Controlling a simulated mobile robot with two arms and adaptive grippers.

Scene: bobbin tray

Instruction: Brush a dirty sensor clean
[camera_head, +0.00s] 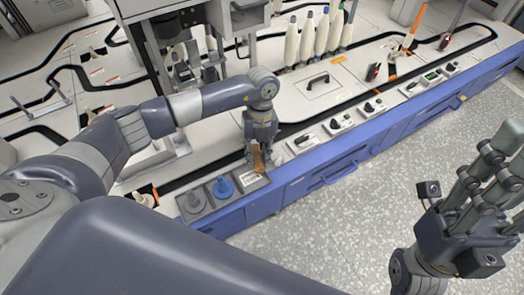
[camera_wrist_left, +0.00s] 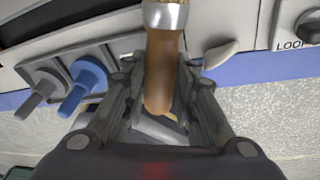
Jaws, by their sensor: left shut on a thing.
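My left gripper (camera_head: 258,150) is low over the front of the white machine top, just beyond the grey panel with the knobs. It is shut on a brush, whose brown handle (camera_head: 258,160) shows at the fingers. In the left wrist view the gripper (camera_wrist_left: 165,110) has its fingers on both sides of the brown handle (camera_wrist_left: 163,70), with a metal band (camera_wrist_left: 165,17) at the top edge. I cannot identify the dirty sensor.
A grey knob (camera_head: 193,200) and a blue knob (camera_head: 223,187) stand near my left gripper. Several switch boxes (camera_head: 341,123) line the blue-fronted edge. Several pale bobbins (camera_head: 307,40) and a black handle (camera_head: 318,80) are farther back. The speckled floor (camera_head: 330,215) in front is clear.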

